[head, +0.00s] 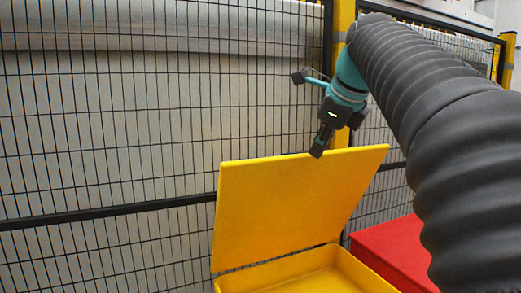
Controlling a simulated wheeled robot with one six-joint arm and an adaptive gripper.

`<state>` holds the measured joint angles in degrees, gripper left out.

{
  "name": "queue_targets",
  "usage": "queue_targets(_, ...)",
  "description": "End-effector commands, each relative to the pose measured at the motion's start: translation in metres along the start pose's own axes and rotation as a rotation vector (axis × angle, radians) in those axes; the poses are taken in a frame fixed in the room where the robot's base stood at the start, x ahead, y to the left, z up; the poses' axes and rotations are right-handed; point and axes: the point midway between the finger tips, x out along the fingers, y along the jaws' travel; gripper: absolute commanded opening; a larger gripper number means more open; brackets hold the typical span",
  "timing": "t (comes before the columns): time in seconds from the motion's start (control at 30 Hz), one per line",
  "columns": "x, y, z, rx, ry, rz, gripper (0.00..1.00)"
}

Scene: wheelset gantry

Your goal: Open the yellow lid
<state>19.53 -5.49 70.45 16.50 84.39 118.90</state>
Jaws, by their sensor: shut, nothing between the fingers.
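The yellow lid (285,212) stands raised at a steep angle in the head view, hinged along the back edge of a yellow box (335,271). The open top of the box shows at the bottom of the view, and its lower part is cut off. My gripper (317,152) is at the lid's top edge, pointing down. It is shut with nothing in it. Its tip overlaps the lid's edge in the picture; I cannot tell whether it touches.
A black wire mesh fence (110,130) stands behind the box, with a yellow post (342,22) near my gripper. A red box (390,250) sits right of the yellow box. My grey sleeved arm fills the right side.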

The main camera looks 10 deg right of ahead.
Motion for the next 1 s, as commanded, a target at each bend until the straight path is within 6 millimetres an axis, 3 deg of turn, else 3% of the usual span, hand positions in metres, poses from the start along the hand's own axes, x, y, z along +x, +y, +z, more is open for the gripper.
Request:
queue_targets(0.03, -0.005, -0.015, 0.004, 0.1, -0.008, -0.004, 0.0)
queue_targets(0.2, -0.021, -0.045, 0.011, 0.395, -0.031, -0.004, 0.0)
queue_targets(0.47, -0.028, -0.06, 0.014, 0.577, -0.044, 0.001, 0.0)
queue_targets(0.63, -0.01, -0.059, 0.014, 0.583, -0.043, 0.003, 0.0)
queue_targets(1.0, 0.051, -0.06, 0.016, 0.581, -0.044, 0.002, 0.0)
